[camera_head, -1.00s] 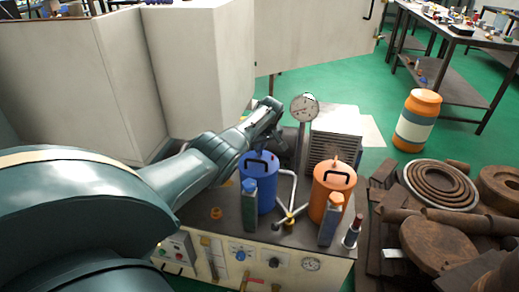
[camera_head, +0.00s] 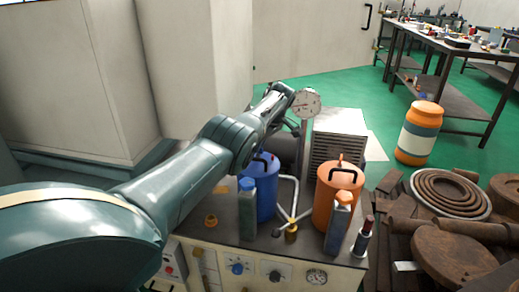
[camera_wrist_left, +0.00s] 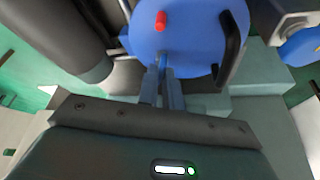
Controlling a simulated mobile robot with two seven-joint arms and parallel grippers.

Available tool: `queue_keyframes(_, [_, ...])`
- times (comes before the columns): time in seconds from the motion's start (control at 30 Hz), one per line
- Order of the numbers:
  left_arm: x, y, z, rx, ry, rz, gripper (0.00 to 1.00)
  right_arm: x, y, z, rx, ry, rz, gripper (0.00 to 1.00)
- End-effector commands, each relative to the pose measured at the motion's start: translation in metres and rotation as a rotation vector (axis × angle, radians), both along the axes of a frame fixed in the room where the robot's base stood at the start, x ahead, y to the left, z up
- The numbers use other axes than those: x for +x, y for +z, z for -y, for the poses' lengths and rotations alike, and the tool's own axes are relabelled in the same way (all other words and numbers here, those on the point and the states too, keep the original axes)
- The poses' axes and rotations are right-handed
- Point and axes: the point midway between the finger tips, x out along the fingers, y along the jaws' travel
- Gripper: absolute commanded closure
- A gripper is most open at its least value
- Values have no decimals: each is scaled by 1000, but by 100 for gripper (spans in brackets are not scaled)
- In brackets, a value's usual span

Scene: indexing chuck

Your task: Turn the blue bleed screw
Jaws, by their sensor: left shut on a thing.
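A blue canister (camera_head: 265,200) stands upright on the machine top, with a black handle (camera_head: 258,167) on its lid. In the left wrist view the round blue lid (camera_wrist_left: 190,30) carries a red knob (camera_wrist_left: 161,20) and the black handle shows at its right (camera_wrist_left: 232,45). My left gripper (camera_wrist_left: 162,68) reaches the lid's near edge, its two narrow fingers close together. They are shut on a small blue piece, seemingly the blue bleed screw (camera_wrist_left: 163,59), mostly hidden between the fingertips. In the head view my left arm reaches over the canister's back-left side; the fingertips are hidden. My right gripper is not in view.
An orange canister (camera_head: 334,207), two small bottles and a three-armed handle (camera_head: 291,217) stand close by. Rusty parts (camera_head: 445,230) fill the right.

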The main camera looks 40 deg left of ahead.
Motion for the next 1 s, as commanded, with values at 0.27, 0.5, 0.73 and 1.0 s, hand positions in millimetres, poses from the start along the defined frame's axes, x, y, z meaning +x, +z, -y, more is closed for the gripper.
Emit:
queue_keyframes(0.27, [-1, -1, 0, -2, 3, -3, 100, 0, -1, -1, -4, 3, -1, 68])
queue_keyframes(0.5, [0, -1, 0, -2, 2, -2, 82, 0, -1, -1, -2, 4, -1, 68])
queue_keyframes(0.73, [0, 0, 0, -1, 2, -1, 71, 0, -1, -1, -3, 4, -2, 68])
queue_keyframes(1.0, [0, 8, 2, 0, 0, -1, 71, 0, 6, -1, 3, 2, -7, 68])
